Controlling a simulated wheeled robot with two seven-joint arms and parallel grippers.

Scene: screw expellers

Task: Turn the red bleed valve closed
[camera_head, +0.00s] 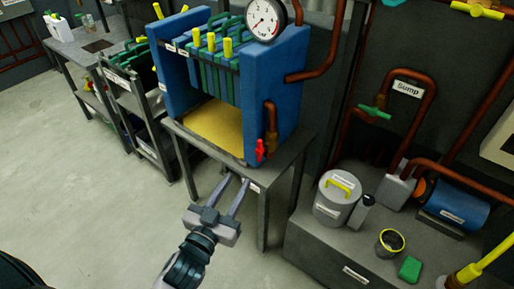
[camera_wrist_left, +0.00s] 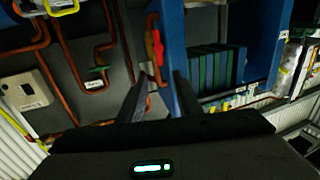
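The red bleed valve (camera_head: 260,149) is a small red handle on the copper pipe at the front right corner of the blue press (camera_head: 290,75). It also shows in the left wrist view (camera_wrist_left: 158,46), just beyond the fingertips. My left gripper (camera_head: 234,180) is open and empty, in front of the table edge and below and to the left of the valve in the head view. Its two fingers (camera_wrist_left: 160,82) stand apart in the left wrist view, apart from the valve. My right gripper is not in view.
The press stands on a grey table (camera_head: 222,154) with a yellow tray (camera_head: 208,125) and a pressure gauge (camera_head: 266,20). To the right, a bench (camera_head: 330,240) holds a lidded pot (camera_head: 338,196), a blue motor (camera_head: 457,203) and copper pipes. The floor at left is clear.

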